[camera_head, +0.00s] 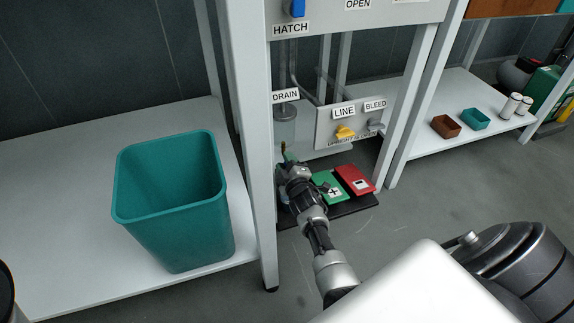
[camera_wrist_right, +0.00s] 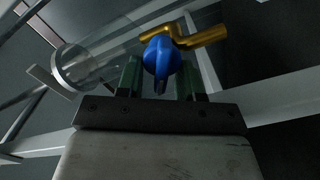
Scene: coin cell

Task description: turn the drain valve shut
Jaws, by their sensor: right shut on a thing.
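The drain valve has a blue handle (camera_wrist_right: 161,56) on a bent brass pipe (camera_wrist_right: 203,38) in the right wrist view. The handle's narrow end points toward the gripper's palm. My right gripper (camera_wrist_right: 160,75) has a green-padded finger on each side of the handle and is shut on it. In the head view my right gripper (camera_head: 289,160) reaches in below the DRAIN label (camera_head: 285,96) and a clear cylinder (camera_head: 284,125). There the gripper hides most of the valve. My left gripper is not in view.
A panel beside it carries a yellow LINE handle (camera_head: 345,131) and a grey BLEED handle (camera_head: 376,124). A green pad (camera_head: 329,186) and a red pad (camera_head: 355,180) lie close below. A white post (camera_head: 262,190) stands left of my gripper. A teal bin (camera_head: 175,225) is further left.

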